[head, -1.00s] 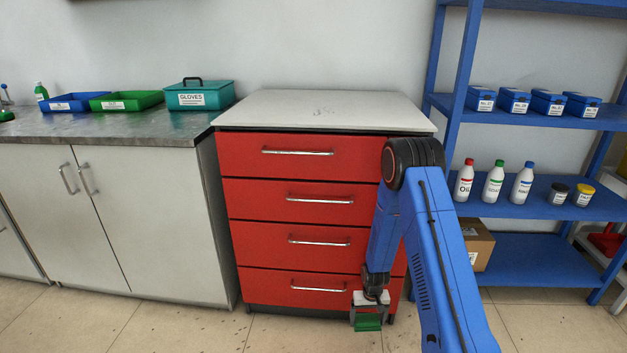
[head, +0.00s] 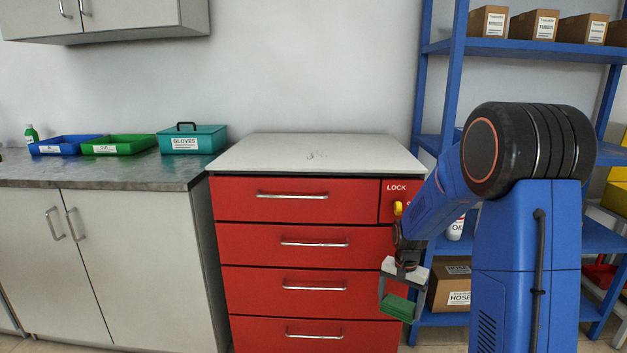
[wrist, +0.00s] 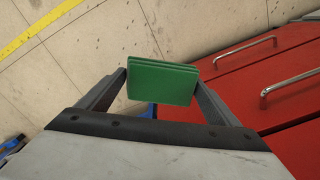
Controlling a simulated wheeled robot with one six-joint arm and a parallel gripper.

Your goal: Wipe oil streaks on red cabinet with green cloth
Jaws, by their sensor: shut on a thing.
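My gripper (head: 400,292) is shut on the folded green cloth (head: 397,307), low in front of the right side of the red cabinet (head: 283,246). In the wrist view the cloth (wrist: 161,81) is gripped between both fingers, with the cabinet drawers (wrist: 281,80) to the right and floor beyond. The cabinet has several drawers with silver bars and a panel marked LOCK with a yellow knob (head: 397,208). Faint dark marks (head: 312,155) show on its pale top. I cannot make out oil streaks on the red fronts. My arm hides part of the right side.
A grey counter (head: 100,172) at left holds blue and green trays and a teal GLOVES box (head: 191,139). A blue shelf rack (head: 443,180) with boxes and a bottle stands close at right. The cabinet top is otherwise clear.

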